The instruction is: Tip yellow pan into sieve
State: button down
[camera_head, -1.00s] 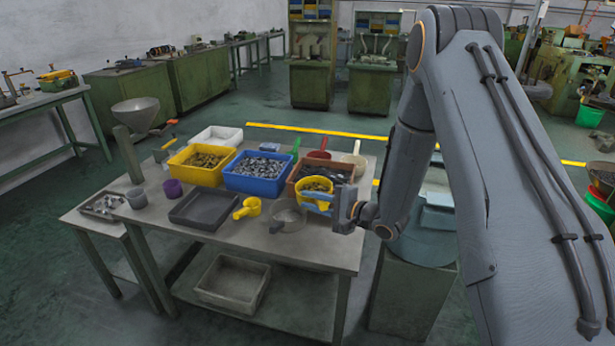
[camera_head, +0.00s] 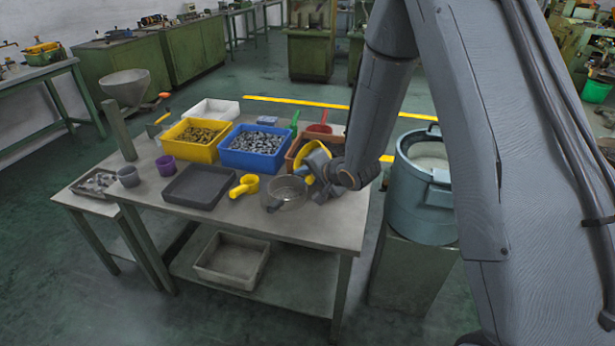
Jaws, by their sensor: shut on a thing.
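The yellow pan (camera_head: 312,153) is at the right of the table, partly hidden behind my gripper (camera_head: 312,173). My gripper is shut on it and holds it tilted. The grey sieve (camera_head: 289,190) sits on the table below and slightly left of the pan, near the right front part of the tabletop. My gripper overlaps the sieve's right edge in the picture. The sieve's mesh shows, but I cannot make out pieces in it. The inside of the pan is mostly hidden.
On the table (camera_head: 290,229) stand a yellow bin (camera_head: 195,153), a blue bin (camera_head: 222,157), a brown bin (camera_head: 293,160), a dark tray (camera_head: 200,196) and a yellow scoop (camera_head: 245,186). A blue-grey drum (camera_head: 420,205) stands right of the table.

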jog(key=shift+s+a+f+n+h+p, duration=0.1)
jog(key=shift+a+f+n+h+p, duration=0.1)
jog(key=shift+a+f+n+h, duration=0.65)
jog(key=shift+f+n+h+p, duration=0.15)
jog(key=shift+n+h+p, duration=0.2)
jog(key=shift+h, duration=0.85)
jog(key=shift+s+a+f+n+h+p, duration=0.1)
jog(key=shift+a+f+n+h, duration=0.5)
jog(key=shift+h, duration=0.45)
jog(key=shift+d, duration=0.15)
